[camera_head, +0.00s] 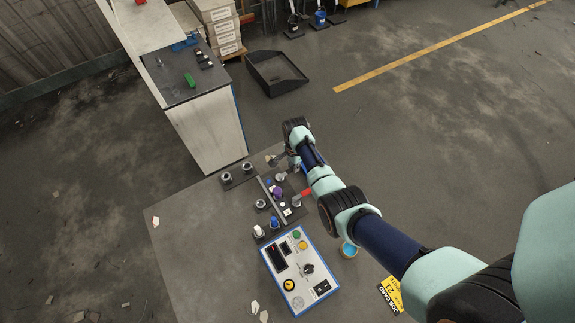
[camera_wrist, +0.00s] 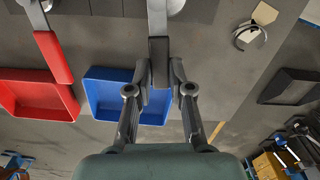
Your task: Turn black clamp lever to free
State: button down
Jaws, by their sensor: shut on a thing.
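The black clamp lever (camera_wrist: 159,50) runs down from the top centre of the wrist view, a grey arm ending in a dark grip. My gripper (camera_wrist: 161,76) is shut on the end of that grip, with one finger on each side. In the head view my gripper (camera_head: 282,159) is at the far edge of the work table, and the black lever is too small and covered to make out there. A second lever with a red handle (camera_wrist: 53,57) is to the left in the wrist view, apart from my gripper. It also shows in the head view (camera_head: 303,194).
A blue tray (camera_wrist: 100,100) and a red tray (camera_wrist: 20,100) show below the levers in the wrist view. On the table (camera_head: 195,260), a control box (camera_head: 299,270) and several small fittings stand close to my arm. The table's left part is mostly clear.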

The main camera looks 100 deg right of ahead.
dwell(0.3)
jog(key=c, duration=1)
grip_release()
jog(key=shift+c, duration=0.2)
jog(key=shift+r, duration=0.1)
notch_tip(320, 180, up, 12)
